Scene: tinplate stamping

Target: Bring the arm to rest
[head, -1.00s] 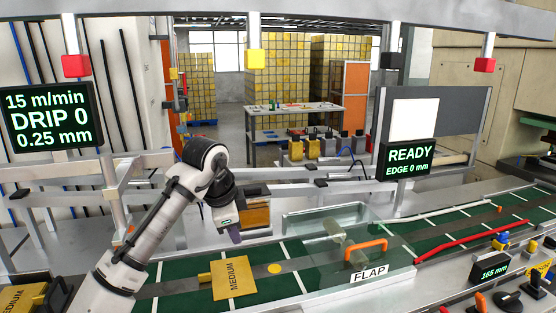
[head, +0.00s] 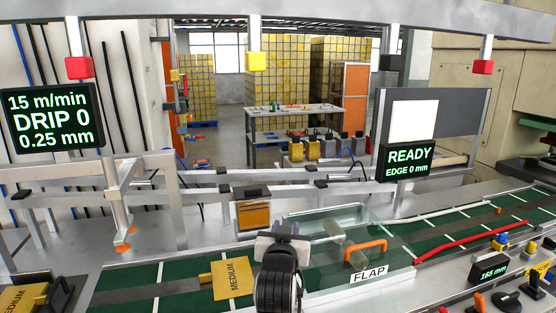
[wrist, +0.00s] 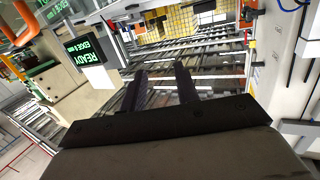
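My arm (head: 278,278) rises from the bottom centre of the head view, in front of the green belt (head: 180,290). The gripper is open and empty. The wrist camera looks across the hall at a tilt, with the READY display (wrist: 84,50) at upper left.
A yellow MEDIUM plate (head: 232,279) lies on the belt left of my arm. A clear guard (head: 325,213) and the FLAP with its orange handle (head: 366,251) stand to the right. Knobs and a 165 mm display (head: 492,268) line the right front. A rail (head: 240,180) runs behind.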

